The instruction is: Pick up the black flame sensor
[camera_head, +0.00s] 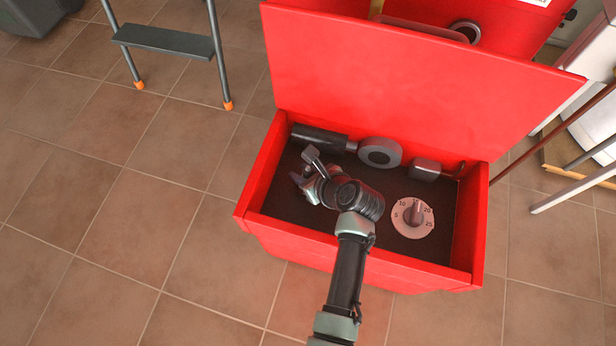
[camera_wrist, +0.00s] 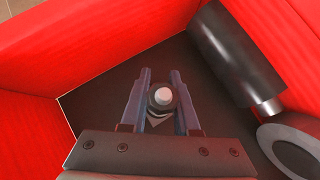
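My gripper (camera_head: 303,181) is low inside the red box, near its left end. In the wrist view its two fingers (camera_wrist: 160,75) stand apart, one on each side of a small dark part with a pale round tip (camera_wrist: 162,96). This part looks like the black flame sensor. Its sides seem to meet or nearly meet the fingers; I cannot tell whether they press on it. In the head view my gripper and wrist hide it.
The red box (camera_head: 254,186) has a raised lid (camera_head: 420,75) behind. Along its back wall lie a black cylinder (camera_head: 318,137), also in the wrist view (camera_wrist: 235,55), a grey ring part (camera_head: 380,152) and a grey block (camera_head: 425,169). A numbered dial (camera_head: 412,217) lies at right. A stepladder (camera_head: 165,40) stands left.

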